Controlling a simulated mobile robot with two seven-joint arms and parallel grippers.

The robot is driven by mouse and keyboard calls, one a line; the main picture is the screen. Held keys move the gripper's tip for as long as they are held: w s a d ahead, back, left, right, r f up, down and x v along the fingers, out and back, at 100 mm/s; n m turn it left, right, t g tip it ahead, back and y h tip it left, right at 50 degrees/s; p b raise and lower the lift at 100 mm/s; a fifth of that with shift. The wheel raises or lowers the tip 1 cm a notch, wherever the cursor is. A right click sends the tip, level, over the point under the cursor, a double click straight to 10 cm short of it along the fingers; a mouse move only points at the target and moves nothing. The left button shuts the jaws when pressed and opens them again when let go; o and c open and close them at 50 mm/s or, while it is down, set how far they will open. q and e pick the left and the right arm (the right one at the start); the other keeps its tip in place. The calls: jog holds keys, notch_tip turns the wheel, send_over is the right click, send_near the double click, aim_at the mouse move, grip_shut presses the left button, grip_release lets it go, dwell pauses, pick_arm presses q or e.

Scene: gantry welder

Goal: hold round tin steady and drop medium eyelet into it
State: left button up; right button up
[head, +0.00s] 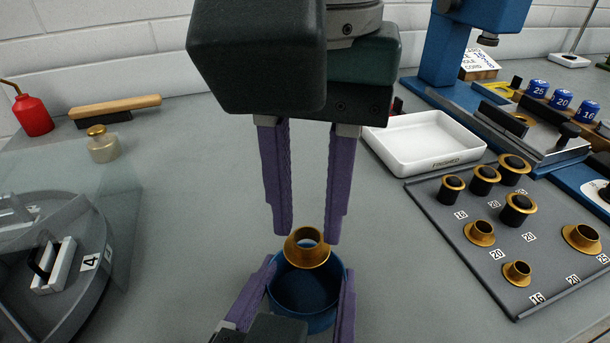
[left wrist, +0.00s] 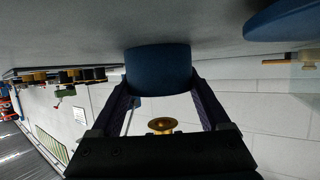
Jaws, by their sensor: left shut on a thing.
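The round tin (head: 306,292) is blue and open at the top. My left gripper (head: 308,272) is shut around it, one finger on each side. The tin (left wrist: 158,70) also shows between the fingers in the left wrist view, which is upside down. The medium eyelet (head: 307,247), brass with a wide flange, appears over the tin's far rim in the head view. In the left wrist view the eyelet (left wrist: 162,125) is in the air above the tin, apart from it. My right gripper (head: 307,232) is directly above, fingers wide apart, with no visible contact with the eyelet.
A dark board (head: 470,235) with several eyelets and black plugs lies at right. Behind it is a white tray (head: 420,140) marked FINISHED. A grey turntable under a clear sheet (head: 70,275) is at left. A red oil can (head: 32,115) stands back left.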

jog(key=o, duration=0.4)
jog(key=shift+r, duration=0.1)
notch_tip(320, 180, up, 12)
dwell(0.4)
pick_arm(q)
jog(key=o, duration=1.2)
jog(key=shift+o, duration=0.2)
jog(key=shift+s, duration=0.1)
